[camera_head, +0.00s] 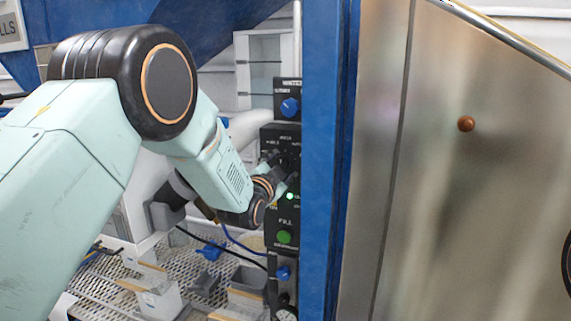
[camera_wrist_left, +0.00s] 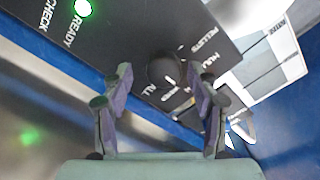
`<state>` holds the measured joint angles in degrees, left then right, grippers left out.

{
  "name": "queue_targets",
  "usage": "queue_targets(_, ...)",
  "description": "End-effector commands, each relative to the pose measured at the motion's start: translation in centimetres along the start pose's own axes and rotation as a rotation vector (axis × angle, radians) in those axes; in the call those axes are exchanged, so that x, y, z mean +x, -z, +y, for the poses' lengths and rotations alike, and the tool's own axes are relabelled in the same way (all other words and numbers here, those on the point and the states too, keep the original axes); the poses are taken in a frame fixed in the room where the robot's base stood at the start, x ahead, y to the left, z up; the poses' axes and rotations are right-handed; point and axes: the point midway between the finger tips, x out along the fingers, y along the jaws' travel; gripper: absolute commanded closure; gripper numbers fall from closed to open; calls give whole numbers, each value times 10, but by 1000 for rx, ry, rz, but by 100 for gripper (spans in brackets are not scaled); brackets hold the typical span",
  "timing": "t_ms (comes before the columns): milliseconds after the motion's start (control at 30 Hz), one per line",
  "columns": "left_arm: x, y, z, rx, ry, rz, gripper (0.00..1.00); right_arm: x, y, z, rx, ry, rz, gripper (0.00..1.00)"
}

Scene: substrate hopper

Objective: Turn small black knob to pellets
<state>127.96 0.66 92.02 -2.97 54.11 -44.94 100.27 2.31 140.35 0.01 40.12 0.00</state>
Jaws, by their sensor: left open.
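The small black knob (camera_wrist_left: 163,70) shows in the left wrist view on a black panel, with the labels PELLETS, ALL and other partly hidden words around it. A pale mark shows beside the knob; its exact setting I cannot tell. My left gripper (camera_wrist_left: 160,100) is open, with one finger on each side of the knob and the knob just beyond and between the fingertips. I cannot tell if the fingers touch it. In the head view my left gripper (camera_head: 283,172) is at the panel (camera_head: 288,140), and the knob is hidden behind it. My right gripper is not in view.
The panel column carries a blue knob (camera_head: 289,106) above, and a green light (camera_head: 290,196) and green FILL button (camera_head: 284,237) below. A blue post (camera_head: 322,160) and steel hopper wall (camera_head: 470,200) stand close on the right. Grey bins (camera_head: 160,299) sit below.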

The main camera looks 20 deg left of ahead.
Motion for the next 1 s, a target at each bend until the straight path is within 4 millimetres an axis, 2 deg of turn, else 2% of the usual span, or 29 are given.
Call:
queue_targets(200, 16, 1, 2, -2, -1, 0, 40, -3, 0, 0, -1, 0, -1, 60)
queue_targets(567, 20, 3, 3, -1, -1, 1, 40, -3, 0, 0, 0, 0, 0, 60)
queue_targets(1000, 20, 3, 2, -2, 1, 1, 76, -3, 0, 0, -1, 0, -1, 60)
